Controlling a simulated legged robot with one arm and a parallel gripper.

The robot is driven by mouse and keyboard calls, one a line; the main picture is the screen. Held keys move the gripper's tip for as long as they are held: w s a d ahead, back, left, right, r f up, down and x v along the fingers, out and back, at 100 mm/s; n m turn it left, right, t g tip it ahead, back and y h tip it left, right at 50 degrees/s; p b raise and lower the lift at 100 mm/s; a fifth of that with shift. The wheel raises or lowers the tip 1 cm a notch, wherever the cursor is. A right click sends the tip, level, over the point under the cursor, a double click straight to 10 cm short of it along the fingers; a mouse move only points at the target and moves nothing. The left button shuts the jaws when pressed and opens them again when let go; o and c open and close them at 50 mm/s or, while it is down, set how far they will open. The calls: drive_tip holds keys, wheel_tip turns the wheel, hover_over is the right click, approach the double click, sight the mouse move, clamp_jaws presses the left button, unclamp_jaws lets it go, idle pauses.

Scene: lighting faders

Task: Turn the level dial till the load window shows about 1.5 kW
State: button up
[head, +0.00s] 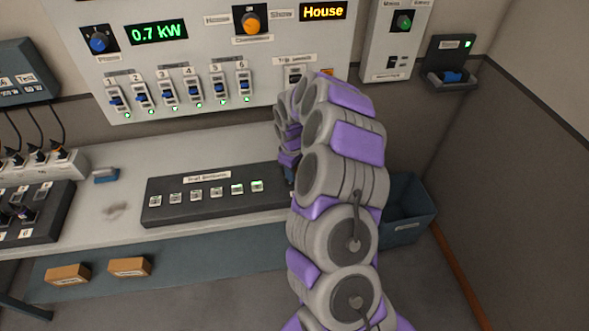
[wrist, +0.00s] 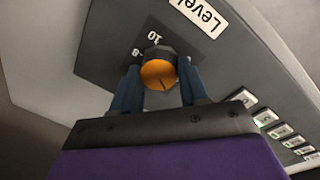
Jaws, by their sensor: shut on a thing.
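The level dial (wrist: 158,73) has an orange cap with a dark pointer line, and sits under a "Level" label (wrist: 205,12) in the wrist view. My gripper (wrist: 160,82) has one blue finger on each side of the dial and is shut on it. A "10" and part of another number show beside the dial; the rest of its scale is hidden. In the head view my arm hides the dial and most of my gripper. The load window (head: 158,32) on the wall panel reads 0.7 kW in green.
A row of keys on the dark desk box (head: 205,217) lies beside the dial. The wall panel has a blue knob (head: 98,42), an orange knob (head: 251,22) and several faders. A House display (head: 323,11) is lit. A bin (head: 408,205) stands right of the desk.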

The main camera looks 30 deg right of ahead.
drive_tip(key=shift+c, duration=0.7)
drive_tip(key=shift+m, duration=0.3)
drive_tip(key=shift+d+r+m+p, duration=0.1)
drive_tip(key=shift+m+p, duration=0.65)
drive_tip(key=shift+m, duration=0.15)
drive_tip(key=m+p, duration=0.2)
drive_tip(key=m, duration=0.4)
drive_tip(key=shift+w+g+p, duration=0.15)
drive_tip(key=shift+g+p, duration=0.15)
drive_tip(key=m+p, duration=0.1)
drive_tip(key=m, duration=0.3)
drive_tip(key=shift+m, duration=0.4)
drive_tip(key=shift+w+m+p, duration=0.1)
drive_tip(key=shift+m+p, duration=0.55)
drive_tip(key=shift+m, duration=1.25)
